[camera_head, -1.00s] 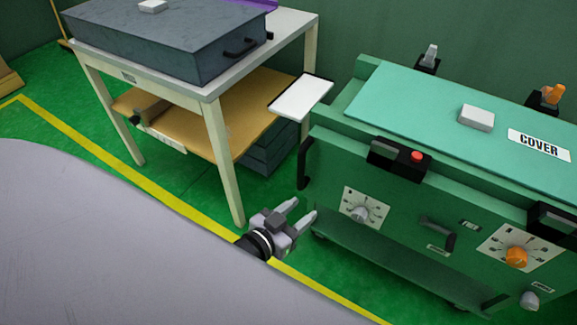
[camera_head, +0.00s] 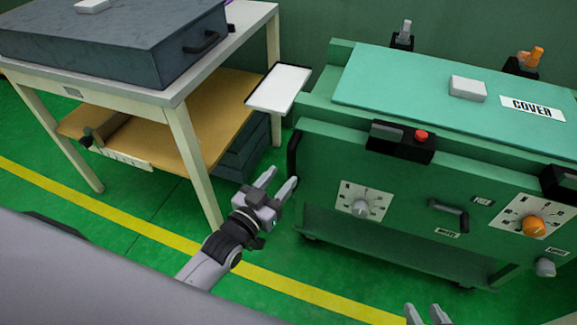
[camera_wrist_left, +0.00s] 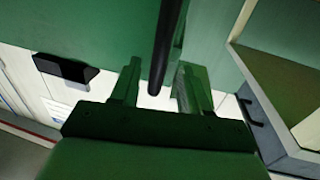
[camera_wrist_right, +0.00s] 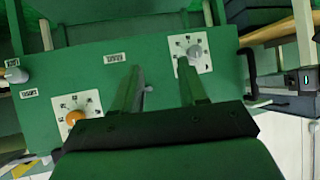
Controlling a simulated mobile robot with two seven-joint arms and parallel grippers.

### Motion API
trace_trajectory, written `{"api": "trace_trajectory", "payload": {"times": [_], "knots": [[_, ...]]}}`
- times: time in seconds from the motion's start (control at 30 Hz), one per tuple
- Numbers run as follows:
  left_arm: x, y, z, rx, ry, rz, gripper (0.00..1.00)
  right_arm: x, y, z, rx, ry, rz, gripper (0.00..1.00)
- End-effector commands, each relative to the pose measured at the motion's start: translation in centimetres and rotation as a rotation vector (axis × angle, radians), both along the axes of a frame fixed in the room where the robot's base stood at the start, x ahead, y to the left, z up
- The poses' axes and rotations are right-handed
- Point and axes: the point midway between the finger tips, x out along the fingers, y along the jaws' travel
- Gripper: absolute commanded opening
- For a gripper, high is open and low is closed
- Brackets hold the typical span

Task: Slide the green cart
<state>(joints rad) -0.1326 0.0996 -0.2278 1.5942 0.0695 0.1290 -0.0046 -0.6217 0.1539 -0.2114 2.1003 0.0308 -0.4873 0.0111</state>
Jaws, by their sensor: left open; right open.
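The green cart (camera_head: 400,178) stands right of centre in the head view, with dials on its front and a flat teal cover (camera_head: 410,85) on top. A black upright handle (camera_head: 293,153) is at its left front edge. My left gripper (camera_head: 280,181) is open just below this handle. In the left wrist view the black handle (camera_wrist_left: 166,45) shows between the spread fingers (camera_wrist_left: 160,72); contact cannot be told. My right gripper (camera_head: 428,312) is open at the bottom edge, in front of the cart. The right wrist view shows its empty fingers (camera_wrist_right: 161,72) before the cart's front panel (camera_wrist_right: 150,38).
A white-topped table (camera_head: 178,92) with a dark grey case (camera_head: 120,45) stands left of the cart. A white side shelf (camera_head: 279,88) lies between them. A yellow floor line (camera_head: 160,236) crosses the open green floor in front.

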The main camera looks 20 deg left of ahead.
Motion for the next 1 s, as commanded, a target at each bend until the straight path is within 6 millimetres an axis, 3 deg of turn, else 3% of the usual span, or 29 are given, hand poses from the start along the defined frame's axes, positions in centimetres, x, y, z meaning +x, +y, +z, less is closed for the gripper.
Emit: {"api": "trace_trajectory", "payload": {"times": [0.33,0.77,0.83,0.9,0.93,1.0], "knots": [[4.4,-1.1,-0.1,0.000,-0.001,0.000,0.46,0.2,0.6,-0.2,-0.002,-0.014,0.015,0.43],[5.4,-1.3,0.0,0.000,0.001,0.000,0.46,0.4,1.0,0.2,0.003,-0.025,0.026,0.43],[5.4,-1.3,0.0,0.000,0.001,0.000,0.29,0.4,1.0,0.2,0.004,-0.026,0.025,0.43],[5.3,-1.3,0.0,0.000,0.001,0.000,0.07,0.4,1.1,0.2,0.004,-0.026,0.025,0.43],[5.3,-1.3,0.0,0.000,0.001,0.000,0.00,0.4,1.1,0.3,0.004,-0.027,0.025,0.43],[5.3,-1.3,0.0,0.000,0.001,0.000,0.00,0.4,1.1,0.3,0.004,-0.027,0.025,0.43]]}}
